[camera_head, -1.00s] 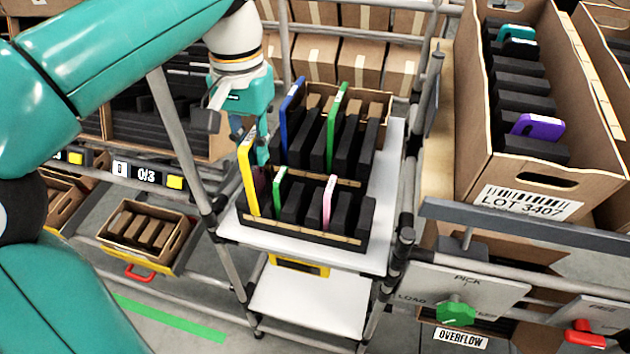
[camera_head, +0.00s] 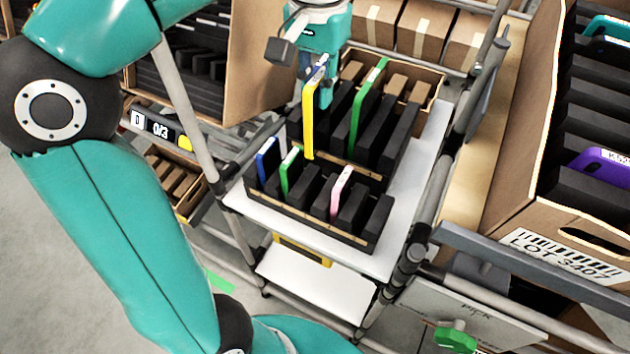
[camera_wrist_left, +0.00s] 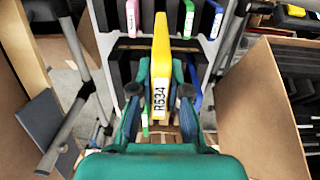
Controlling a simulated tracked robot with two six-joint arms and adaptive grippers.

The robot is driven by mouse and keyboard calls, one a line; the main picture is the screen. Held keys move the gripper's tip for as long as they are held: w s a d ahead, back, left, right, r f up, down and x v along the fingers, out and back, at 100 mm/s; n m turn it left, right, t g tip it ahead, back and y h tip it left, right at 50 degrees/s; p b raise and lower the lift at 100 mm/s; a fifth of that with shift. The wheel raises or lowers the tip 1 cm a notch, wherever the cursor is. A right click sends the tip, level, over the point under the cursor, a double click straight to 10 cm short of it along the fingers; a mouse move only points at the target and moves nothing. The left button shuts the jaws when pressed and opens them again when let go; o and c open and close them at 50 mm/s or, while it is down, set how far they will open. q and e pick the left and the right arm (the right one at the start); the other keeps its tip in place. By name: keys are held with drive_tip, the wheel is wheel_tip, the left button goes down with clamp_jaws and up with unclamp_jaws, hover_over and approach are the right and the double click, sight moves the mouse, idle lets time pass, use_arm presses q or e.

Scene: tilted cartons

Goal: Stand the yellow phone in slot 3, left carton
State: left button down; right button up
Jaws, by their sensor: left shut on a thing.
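My left gripper (camera_head: 318,85) is shut on the yellow phone (camera_head: 308,122), which hangs upright over the rear rows of the rack on the white cart. In the left wrist view the yellow phone (camera_wrist_left: 161,60) stands between the fingers (camera_wrist_left: 160,92), with a label reading R634. Its lower end overlaps the dark dividers, so I cannot tell how clear of them it is. My right gripper is not in view.
The rack holds a blue phone (camera_head: 267,160), green phones (camera_head: 290,170) (camera_head: 368,105) and a pink phone (camera_head: 341,192). The carton marked LOT 3407 (camera_head: 515,225) stands at right with a purple phone (camera_head: 604,162). Grey posts (camera_head: 185,105) frame the cart.

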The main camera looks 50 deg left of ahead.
use_arm(q)
wheel_tip(320, 180, down, 20)
drive_tip(key=shift+r+b, duration=0.25)
drive_tip(key=shift+b, duration=0.45)
drive_tip(key=shift+f+b, duration=0.3)
drive_tip(key=shift+f, duration=0.05)
drive_tip(key=c, duration=1.2)
unclamp_jaws()
drive_tip(key=shift+r, duration=0.1)
drive_tip(key=shift+o, duration=0.2)
drive_tip(key=shift+r, duration=0.1)
